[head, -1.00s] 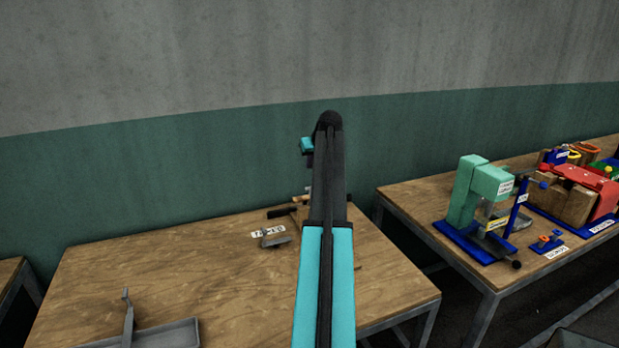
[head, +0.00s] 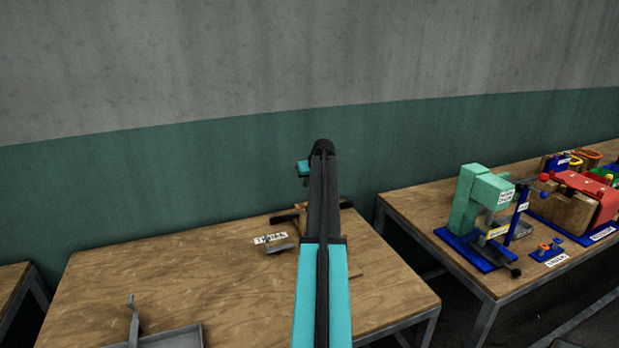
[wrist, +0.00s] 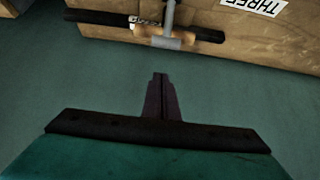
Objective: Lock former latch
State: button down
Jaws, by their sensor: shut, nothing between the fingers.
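My gripper (wrist: 160,80) is shut and empty in the wrist view, its dark fingers pointing toward the table edge across a gap of green background. Ahead of the fingertips, a dark bar (wrist: 100,17) with a light brown part and a grey metal T-shaped piece (wrist: 172,40) sits at the table's edge. Apart from them is a white label reading THREE (wrist: 258,5). I cannot tell which part is the former latch. In the head view my arm hides the fingers and much of the dark bar (head: 285,217) at the table's back.
The wooden table (head: 180,270) holds a small grey piece by a white label (head: 270,238) and a grey tray (head: 172,338) at front left. The wall stands close behind.

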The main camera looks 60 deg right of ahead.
jog(key=shift+s+a+f+p, duration=0.35)
jog(key=shift+s+a+p, duration=0.15)
jog(key=shift+s, duration=0.25)
jog(key=shift+s+a+f+p, duration=0.35)
jog(key=shift+s+a, duration=0.25)
jog(key=shift+s, duration=0.15)
jog(key=shift+w+a+b, duration=0.1)
jog(key=shift+a+b, duration=0.15)
jog(key=shift+b, duration=0.25)
